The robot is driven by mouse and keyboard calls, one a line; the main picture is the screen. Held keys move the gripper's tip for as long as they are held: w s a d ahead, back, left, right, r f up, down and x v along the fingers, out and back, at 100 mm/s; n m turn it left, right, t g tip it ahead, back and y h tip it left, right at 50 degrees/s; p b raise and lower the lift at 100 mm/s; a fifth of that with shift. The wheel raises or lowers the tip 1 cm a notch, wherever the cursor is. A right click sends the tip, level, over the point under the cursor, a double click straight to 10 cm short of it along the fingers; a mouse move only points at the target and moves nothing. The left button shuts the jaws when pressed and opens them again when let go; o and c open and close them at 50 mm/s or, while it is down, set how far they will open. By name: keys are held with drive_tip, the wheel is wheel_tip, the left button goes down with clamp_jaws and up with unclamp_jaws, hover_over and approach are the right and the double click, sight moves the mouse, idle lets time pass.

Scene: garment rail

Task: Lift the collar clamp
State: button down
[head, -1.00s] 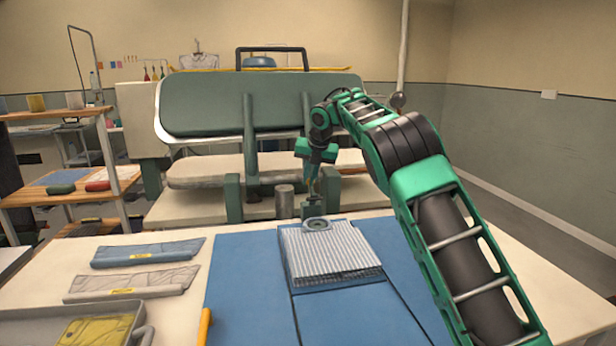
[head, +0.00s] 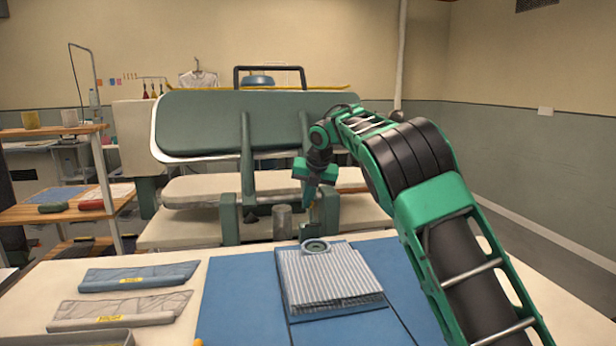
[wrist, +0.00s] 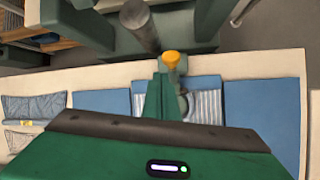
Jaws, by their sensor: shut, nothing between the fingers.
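The collar clamp looks like a green part with an orange knob (wrist: 172,60) in the wrist view, just beyond my gripper's body. My gripper (head: 308,203) hangs in front of the press, behind the shirt collar, and is shut with nothing held. Its fingertips are small and dark in the head view, and I cannot tell whether they touch the clamp. The folded striped shirt (head: 330,276) lies on the blue mat.
The press (head: 230,125) stands open behind the table, with a metal cylinder (head: 282,222) between its green posts. Folded blue (head: 138,277) and grey (head: 118,310) garments lie at the left. Blue mat (head: 240,290) is bare left of the shirt.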

wheel_tip(320, 180, up, 9)
drive_tip(key=w, duration=0.2)
drive_tip(key=shift+w+d, duration=0.15)
drive_tip(key=shift+w, duration=0.1)
idle(0.3)
drive_tip(key=shift+f, duration=0.1)
